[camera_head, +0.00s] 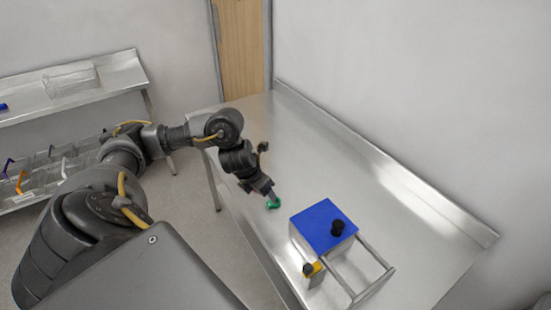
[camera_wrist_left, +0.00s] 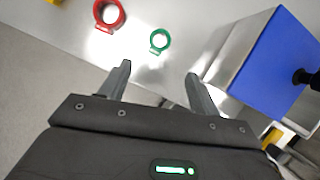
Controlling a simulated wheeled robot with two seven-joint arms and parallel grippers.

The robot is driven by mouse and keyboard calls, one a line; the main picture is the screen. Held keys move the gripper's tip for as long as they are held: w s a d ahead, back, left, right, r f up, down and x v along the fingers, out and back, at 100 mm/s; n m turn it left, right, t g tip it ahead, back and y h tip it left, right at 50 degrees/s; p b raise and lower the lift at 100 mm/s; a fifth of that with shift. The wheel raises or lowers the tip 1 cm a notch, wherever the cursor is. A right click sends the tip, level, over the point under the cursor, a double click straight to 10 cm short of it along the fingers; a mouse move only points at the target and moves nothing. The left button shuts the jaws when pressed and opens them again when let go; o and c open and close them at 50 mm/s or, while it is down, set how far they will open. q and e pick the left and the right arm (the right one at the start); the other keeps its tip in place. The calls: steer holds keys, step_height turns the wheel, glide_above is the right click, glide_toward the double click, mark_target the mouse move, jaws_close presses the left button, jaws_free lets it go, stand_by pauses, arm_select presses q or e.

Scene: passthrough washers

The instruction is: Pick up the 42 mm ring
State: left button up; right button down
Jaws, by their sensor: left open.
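Two rings lie on the steel table: a larger red ring (camera_wrist_left: 107,28) and a smaller green ring (camera_wrist_left: 160,31), each with a small tab. No size marking can be read, so I cannot tell which is the 42 mm one. In the head view the green ring (camera_head: 273,204) shows just by the fingertips; the red one is not visible there. My left gripper (camera_wrist_left: 158,72) is open and empty, its fingers pointing toward the rings. In the wrist view the green ring appears beyond the gap between the fingertips. My right gripper is not in view.
A blue-topped metal box (camera_head: 318,219) with a black knob stands right of the gripper, with metal rails (camera_head: 372,262) and a yellow block (camera_head: 313,270) beside it. A yellow item (camera_wrist_left: 53,1) is cut off at the wrist view's top. The far table (camera_head: 310,135) is clear.

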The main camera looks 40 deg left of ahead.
arm_select(q)
glide_above(272, 203)
steer(key=s, duration=0.2)
steer(key=f, duration=0.4)
steer(key=shift+s+d+f+b, duration=0.1)
steer(key=shift+s+f+b, duration=0.1)
steer(key=shift+b, duration=0.2)
steer(key=shift+w+f, duration=0.15)
steer(key=shift+f, duration=0.2)
steer(key=shift+p+x, duration=0.35)
steer(key=shift+x, duration=2.3)
steer(key=shift+w+r, duration=0.1)
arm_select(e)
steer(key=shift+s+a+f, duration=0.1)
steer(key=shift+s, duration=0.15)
arm_select(q)
steer(key=c, duration=1)
steer(key=shift+r+p, duration=0.3)
steer(key=shift+r, duration=4.7)
steer(key=shift+c, duration=0.2)
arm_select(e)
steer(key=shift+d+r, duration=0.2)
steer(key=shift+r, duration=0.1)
